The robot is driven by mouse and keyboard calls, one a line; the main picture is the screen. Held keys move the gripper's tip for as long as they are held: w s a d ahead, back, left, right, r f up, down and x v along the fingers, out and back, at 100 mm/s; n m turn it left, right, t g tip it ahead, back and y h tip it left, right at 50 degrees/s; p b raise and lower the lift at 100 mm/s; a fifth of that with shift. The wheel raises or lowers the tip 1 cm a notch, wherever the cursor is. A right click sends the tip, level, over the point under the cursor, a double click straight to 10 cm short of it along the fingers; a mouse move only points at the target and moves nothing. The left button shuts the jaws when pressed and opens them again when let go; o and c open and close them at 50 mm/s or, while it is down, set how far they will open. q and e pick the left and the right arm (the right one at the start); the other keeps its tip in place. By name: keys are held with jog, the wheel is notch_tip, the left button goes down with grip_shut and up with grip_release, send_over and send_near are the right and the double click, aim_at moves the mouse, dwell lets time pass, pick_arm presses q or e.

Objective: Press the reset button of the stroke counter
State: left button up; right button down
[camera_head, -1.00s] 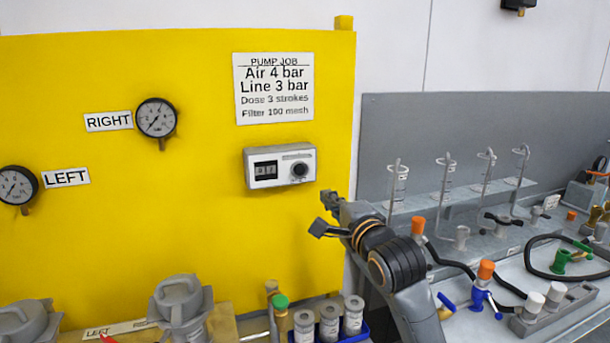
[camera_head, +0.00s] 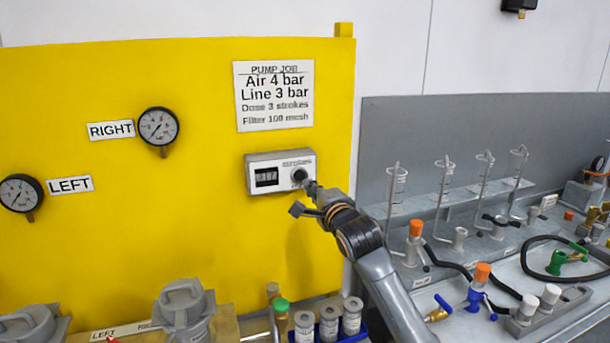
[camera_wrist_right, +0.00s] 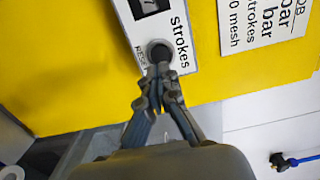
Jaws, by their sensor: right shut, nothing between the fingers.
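The stroke counter (camera_head: 281,171) is a white and grey box on the yellow panel, with a dark digit display (camera_head: 266,177) and a round dark reset button (camera_head: 299,175) at its right. My right gripper (camera_head: 309,185) is shut and empty, with its tips at the lower right edge of the button. In the right wrist view the shut fingertips (camera_wrist_right: 157,72) lie just below the dark button (camera_wrist_right: 159,52) and overlap its lower edge. I cannot tell whether they touch it or press it in. My left gripper is not in view.
The yellow panel (camera_head: 210,215) carries the job sign (camera_head: 274,95) above the counter and two gauges (camera_head: 158,126) at left. Grey-topped bottles (camera_head: 329,322) stand in a blue tray below. A grey bench with glass tubes (camera_head: 443,185) and valves is at right.

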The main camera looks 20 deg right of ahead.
aim_at(301, 177)
jog(key=w+p, duration=0.1)
jog(key=w, duration=0.3)
jog(key=shift+a+p, duration=0.15)
jog(key=shift+p, duration=0.15)
